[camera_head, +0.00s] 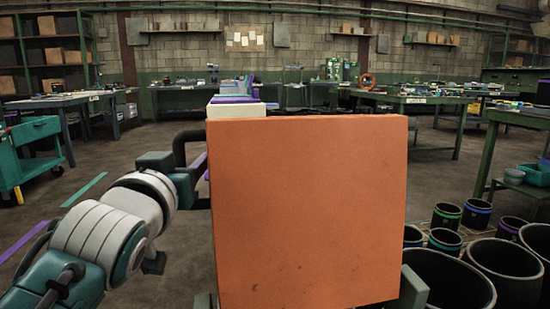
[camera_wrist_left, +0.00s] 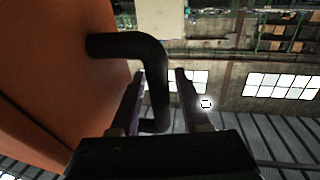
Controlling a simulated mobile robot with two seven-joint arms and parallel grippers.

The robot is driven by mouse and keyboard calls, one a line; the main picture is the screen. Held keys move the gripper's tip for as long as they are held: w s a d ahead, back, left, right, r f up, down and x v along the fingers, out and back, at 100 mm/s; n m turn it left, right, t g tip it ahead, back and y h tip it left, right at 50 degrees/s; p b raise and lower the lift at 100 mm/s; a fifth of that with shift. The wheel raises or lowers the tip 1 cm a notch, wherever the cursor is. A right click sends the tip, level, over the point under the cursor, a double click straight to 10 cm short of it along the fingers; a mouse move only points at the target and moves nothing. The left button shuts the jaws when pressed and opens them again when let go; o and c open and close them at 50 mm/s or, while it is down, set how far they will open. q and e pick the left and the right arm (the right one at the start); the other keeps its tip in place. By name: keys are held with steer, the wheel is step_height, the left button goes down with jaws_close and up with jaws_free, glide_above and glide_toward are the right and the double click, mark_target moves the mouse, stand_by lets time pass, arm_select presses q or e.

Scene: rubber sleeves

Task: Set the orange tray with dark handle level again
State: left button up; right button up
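The orange tray (camera_head: 306,212) fills the middle of the head view, a broad flat face towards me and its top edge nearly level. Its dark handle (camera_head: 180,148) sticks out on the left as a bent bar. In the left wrist view the tray (camera_wrist_left: 50,60) is at the left and the handle (camera_wrist_left: 159,85) curves down between the fingers of my left gripper (camera_wrist_left: 161,78). Narrow gaps show beside the bar, so the gripper looks open around it. In the head view its fingers are mostly hidden beside the tray.
Several dark round containers (camera_head: 505,265) stand at the lower right. A teal cart (camera_head: 33,150) is at the left. Workbenches (camera_head: 430,101) line the back. White and coloured items (camera_head: 236,107) show behind the tray's top edge.

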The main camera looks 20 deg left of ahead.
arm_select(q)
steer(key=shift+w, duration=0.1)
jaws_close()
stand_by(1.1)
